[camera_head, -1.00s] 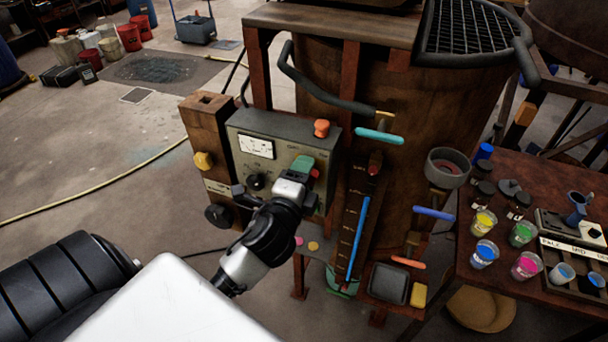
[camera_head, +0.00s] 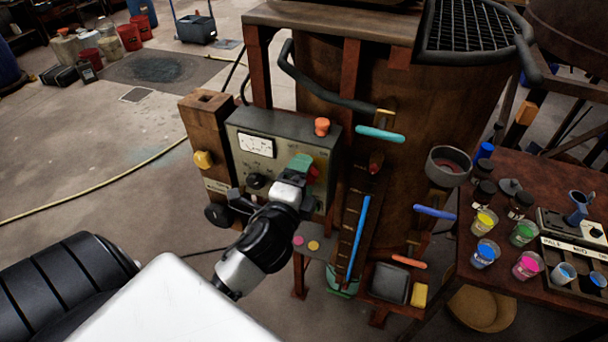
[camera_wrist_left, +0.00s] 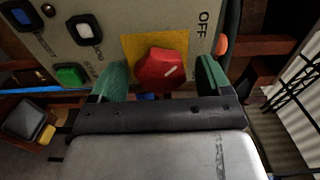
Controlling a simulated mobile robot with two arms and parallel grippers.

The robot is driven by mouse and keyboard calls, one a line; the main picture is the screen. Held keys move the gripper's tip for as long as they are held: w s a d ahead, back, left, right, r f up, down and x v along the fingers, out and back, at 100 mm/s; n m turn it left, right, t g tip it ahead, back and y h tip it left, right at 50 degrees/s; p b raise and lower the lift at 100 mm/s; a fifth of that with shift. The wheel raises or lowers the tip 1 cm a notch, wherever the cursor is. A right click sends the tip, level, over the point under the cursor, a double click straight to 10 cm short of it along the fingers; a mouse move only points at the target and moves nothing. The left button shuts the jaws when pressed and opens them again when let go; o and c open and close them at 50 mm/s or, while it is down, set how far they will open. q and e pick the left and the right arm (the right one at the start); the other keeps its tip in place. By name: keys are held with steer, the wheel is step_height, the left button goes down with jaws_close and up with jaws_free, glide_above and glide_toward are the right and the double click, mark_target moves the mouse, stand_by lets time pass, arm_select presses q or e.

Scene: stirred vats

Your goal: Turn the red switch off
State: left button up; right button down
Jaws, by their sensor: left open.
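My left gripper (camera_wrist_left: 163,78) is open, with one green fingertip on each side of the knob; contact cannot be told. In the head view my left gripper (camera_head: 301,168) is at the right part of the grey control panel (camera_head: 246,126), and the red switch (camera_head: 314,173) is mostly hidden behind it. My right gripper is not in view.
Blue, white and green buttons (camera_wrist_left: 70,74) sit left of the knob in the wrist view. An orange-red knob (camera_head: 321,126) tops the panel. A brown vat (camera_head: 430,120) and a table (camera_head: 480,262) with paint cups stand right. Floor at left is mostly open.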

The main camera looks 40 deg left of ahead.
arm_select(q)
steer(key=b+v, duration=0.2)
steer(key=v, duration=0.7)
steer(key=shift+s, duration=0.3)
steer(key=shift+d, duration=0.1)
step_height(320, 180, down, 37)
steer(key=s+d+n+g+h+b, duration=0.2)
steer(key=n+g+h+b, duration=0.15)
steer(key=g, duration=0.45)
steer(key=s+d+f+n+g, duration=0.15)
steer(key=s+f, duration=0.25)
steer(key=f, duration=0.4)
steer(key=s+f+n+g, duration=0.25)
steer(key=s+f, duration=0.25)
steer(key=f, duration=0.3)
steer(key=s+f+n+g+b, duration=0.1)
steer(key=s+f+n+g, duration=0.1)
steer(key=s+f, duration=0.3)
steer(key=s+f+n+g+b, duration=0.1)
steer(key=s+f+n+g, duration=0.1)
steer(key=s+f, duration=0.4)
steer(key=s+a+n, duration=0.1)
steer(key=s, duration=0.4)
steer(key=shift+s+g, duration=0.25)
steer(key=shift+g, duration=0.05)
